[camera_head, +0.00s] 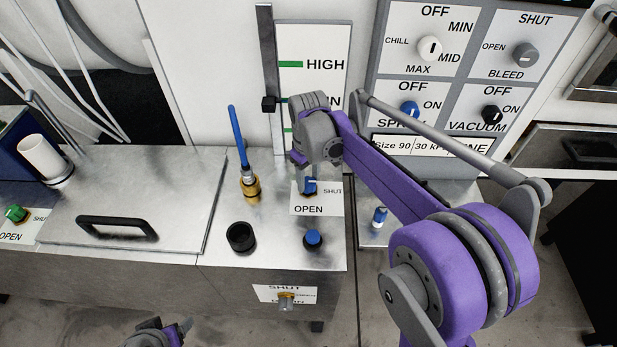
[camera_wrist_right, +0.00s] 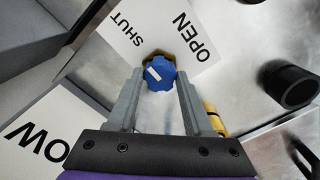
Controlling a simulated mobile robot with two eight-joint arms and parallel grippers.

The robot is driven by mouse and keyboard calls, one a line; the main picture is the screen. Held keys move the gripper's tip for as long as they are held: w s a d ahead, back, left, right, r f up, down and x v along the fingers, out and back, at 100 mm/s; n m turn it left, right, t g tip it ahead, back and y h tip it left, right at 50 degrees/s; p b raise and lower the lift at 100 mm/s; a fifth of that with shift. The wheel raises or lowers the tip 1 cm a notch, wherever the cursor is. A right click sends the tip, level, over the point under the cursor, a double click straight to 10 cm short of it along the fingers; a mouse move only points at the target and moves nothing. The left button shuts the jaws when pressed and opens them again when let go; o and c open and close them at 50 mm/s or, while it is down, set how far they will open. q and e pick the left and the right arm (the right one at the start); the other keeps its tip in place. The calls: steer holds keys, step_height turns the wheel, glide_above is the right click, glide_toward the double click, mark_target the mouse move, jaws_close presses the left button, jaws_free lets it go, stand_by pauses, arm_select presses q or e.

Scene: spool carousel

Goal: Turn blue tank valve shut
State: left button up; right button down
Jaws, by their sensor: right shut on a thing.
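The blue tank valve (camera_head: 310,186) is a small blue knob on the steel tank top, beside a label (camera_head: 318,205) reading SHUT and OPEN. In the right wrist view the knob (camera_wrist_right: 160,75) sits between my fingers, with a pale mark on its left part; SHUT is at upper left of it and OPEN at upper right. My right gripper (camera_head: 307,178) reaches down from above and is shut on the knob; it also shows in the wrist view (camera_wrist_right: 159,88). Part of my left gripper (camera_head: 172,334) shows at the bottom edge, away from the valve; its jaws are unclear.
A lid with a black handle (camera_head: 117,229) is left. A green valve (camera_head: 16,213) is far left. A knob panel (camera_head: 450,70) stands behind.

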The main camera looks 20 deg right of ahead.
mark_target(308, 181)
steer(key=shift+c, duration=1.5)
jaws_free()
steer(key=shift+r, duration=0.1)
step_height(308, 181, up, 11)
steer(key=shift+p, duration=0.4)
steer(key=s+a+f+m+t, duration=0.1)
steer(key=s+f, duration=0.2)
steer(key=s, duration=0.4)
steer(key=s+a+f+m+t+p, duration=0.1)
steer(key=s+f+t, duration=0.1)
steer(key=s, duration=0.5)
steer(key=s+a+f+m+t+p, duration=0.1)
steer(key=s+a+f+m+t, duration=0.1)
steer(key=s+f, duration=0.2)
steer(key=shift+s+f, duration=0.2)
steer(key=shift+s, duration=0.5)
steer(key=shift+s+f, duration=0.2)
steer(key=shift+s, duration=0.5)
